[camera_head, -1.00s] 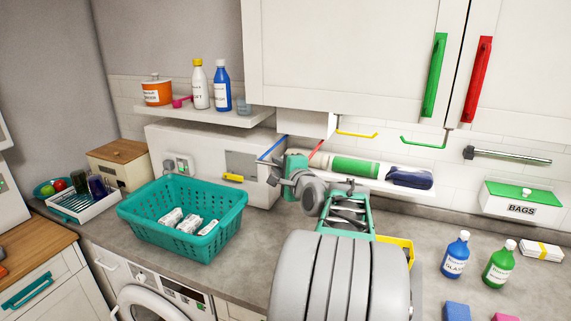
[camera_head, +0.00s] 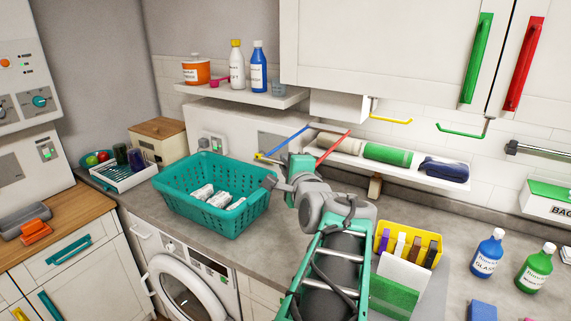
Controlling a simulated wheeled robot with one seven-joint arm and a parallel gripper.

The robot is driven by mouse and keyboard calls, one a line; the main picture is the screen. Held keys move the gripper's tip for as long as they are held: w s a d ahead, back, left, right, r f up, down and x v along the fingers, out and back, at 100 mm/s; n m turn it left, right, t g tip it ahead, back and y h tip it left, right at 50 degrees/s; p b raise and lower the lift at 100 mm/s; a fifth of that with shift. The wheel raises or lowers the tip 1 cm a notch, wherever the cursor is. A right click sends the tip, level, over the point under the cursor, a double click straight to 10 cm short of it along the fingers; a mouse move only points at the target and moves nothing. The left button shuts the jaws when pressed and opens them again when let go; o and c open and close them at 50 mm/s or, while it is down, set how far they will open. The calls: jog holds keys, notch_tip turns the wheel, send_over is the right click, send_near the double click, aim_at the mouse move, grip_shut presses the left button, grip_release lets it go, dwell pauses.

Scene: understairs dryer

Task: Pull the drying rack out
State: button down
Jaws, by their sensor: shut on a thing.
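The drying rack (camera_head: 286,142) shows as a slim blue bar and a slim red bar (camera_head: 335,148) that slant out toward me from below the wall cabinet, beside a white box. Its near end is hidden behind my gripper. My gripper (camera_head: 299,164), with a teal and grey body, is raised over the counter between the two bars. It is shut at the near end of the rack, but the fingertips and exact contact are hidden.
A teal laundry basket (camera_head: 213,206) stands on the counter close left of my arm. A yellow caddy (camera_head: 430,245) and two bottles (camera_head: 488,252) stand right. A wall shelf (camera_head: 440,183) holds a green roll (camera_head: 387,154). Yellow (camera_head: 391,120) and green hooks hang under the cabinet.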

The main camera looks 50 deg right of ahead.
jog(key=c, duration=1.5)
grip_release()
jog(key=b+v, duration=0.1)
jog(key=v, duration=0.6)
jog(key=shift+s+a+b, duration=0.15)
jog(key=shift+s+b, duration=0.2)
jog(key=shift+b, duration=0.05)
